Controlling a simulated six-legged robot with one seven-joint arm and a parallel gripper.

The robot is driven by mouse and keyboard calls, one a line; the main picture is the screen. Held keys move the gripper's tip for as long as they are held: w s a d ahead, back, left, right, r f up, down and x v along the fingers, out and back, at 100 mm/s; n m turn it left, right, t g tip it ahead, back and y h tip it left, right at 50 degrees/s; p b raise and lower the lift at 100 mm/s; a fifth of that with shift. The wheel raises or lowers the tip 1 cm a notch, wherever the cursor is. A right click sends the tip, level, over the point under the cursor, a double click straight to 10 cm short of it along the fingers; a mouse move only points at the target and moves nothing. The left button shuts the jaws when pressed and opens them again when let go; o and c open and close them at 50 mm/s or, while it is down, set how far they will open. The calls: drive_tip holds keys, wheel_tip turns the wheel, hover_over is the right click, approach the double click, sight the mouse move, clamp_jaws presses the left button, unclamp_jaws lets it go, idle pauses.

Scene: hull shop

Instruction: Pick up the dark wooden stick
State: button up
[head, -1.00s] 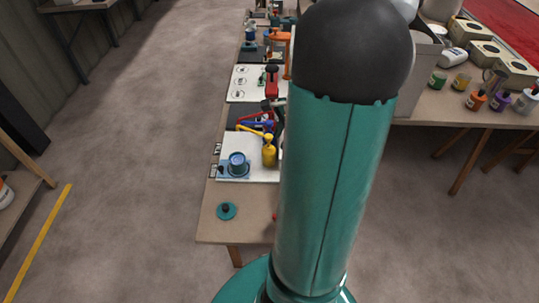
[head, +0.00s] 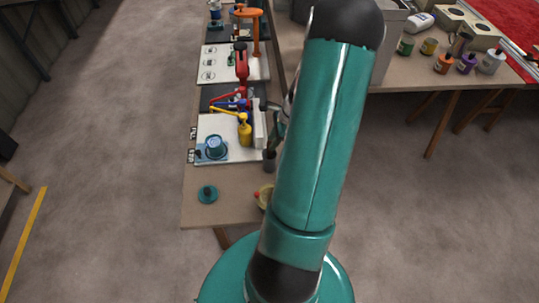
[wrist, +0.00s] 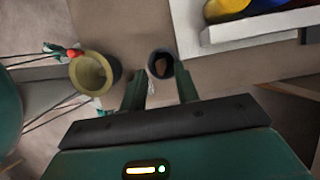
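My gripper (wrist: 160,84) is open; its two dark green fingers stand apart in the wrist view. Just past the fingertips is a small round dark cup (wrist: 153,54) with something brown inside. The brown piece (wrist: 161,67) may be the end of the dark wooden stick, but I cannot tell its full shape. In the head view a small dark upright cylinder (head: 269,160) stands on the bench beside my arm, partly hidden. My arm hides most of the gripper there.
A yellowish cup (wrist: 111,69) stands left of the fingers, and a white board edge (wrist: 262,28) lies at upper right. Floor on the left is open.

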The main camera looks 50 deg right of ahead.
sight(269, 155)
drive_tip(key=x, duration=0.5)
drive_tip(key=shift+w, duration=0.2)
clamp_jaws()
